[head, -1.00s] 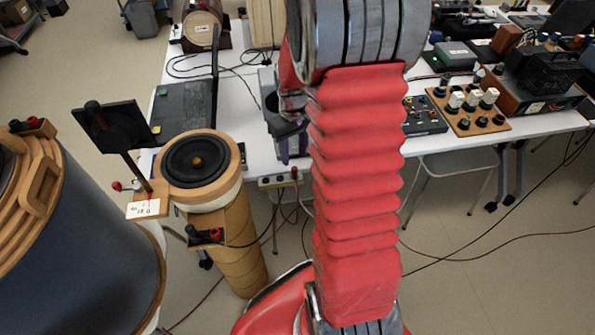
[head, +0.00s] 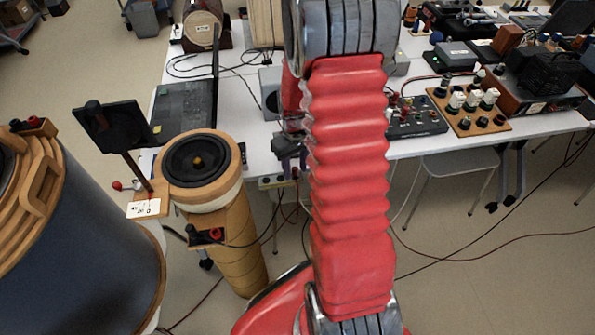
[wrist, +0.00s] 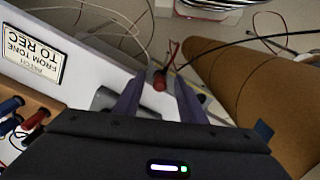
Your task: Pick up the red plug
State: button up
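A red plug (wrist: 160,82) shows in the wrist view, in the gap between my fingers near their tips, with a light cable running up behind it. My gripper (wrist: 160,90) has two purple fingers spread apart, one on each side of the plug; I cannot tell whether either touches it. In the head view my gripper (head: 291,158) hangs at the table's front edge, over a pale socket strip (head: 270,183). The plug there is mostly hidden by the gripper.
A wooden cylinder speaker (head: 202,170) stands left of my gripper; a brown cylinder (wrist: 240,100) shows at right in the wrist view. Red and blue plugs (wrist: 33,122) sit at the wrist view's left.

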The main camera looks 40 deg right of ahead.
jog(key=shift+f, duration=0.5)
grip_shut()
dwell(0.4)
